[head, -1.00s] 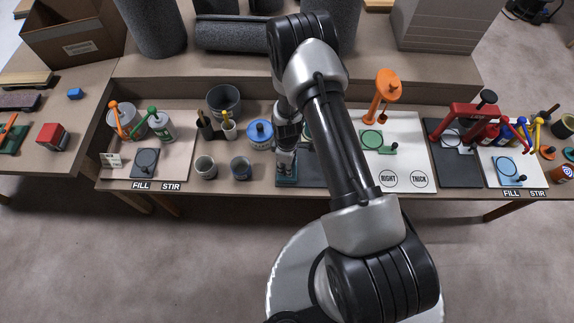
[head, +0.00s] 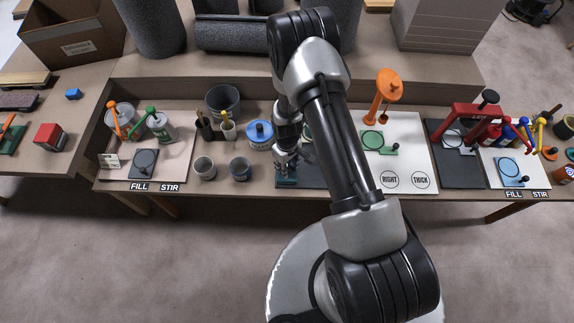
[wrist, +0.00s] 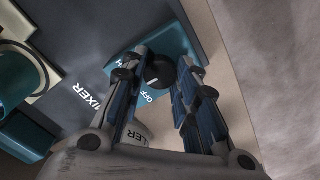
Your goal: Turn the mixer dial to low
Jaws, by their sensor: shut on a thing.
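The mixer dial (wrist: 160,71) is a round black knob on a teal block (wrist: 177,47), with the white word OFF beside it and part of another word at the block's edge. My gripper (wrist: 168,62) reaches down over the block with its two fingers on either side of the knob, shut on it. In the head view my gripper (head: 286,164) is at the teal block (head: 286,182) near the bench's front edge; the knob is hidden there.
A dark mat (wrist: 95,60) lettered MIXER lies under the block, with a teal round part at its left. Left of my gripper stand a blue-lidded tub (head: 260,134) and two small cups (head: 240,168). At right is a white board (head: 418,150) with an orange dispenser (head: 387,88).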

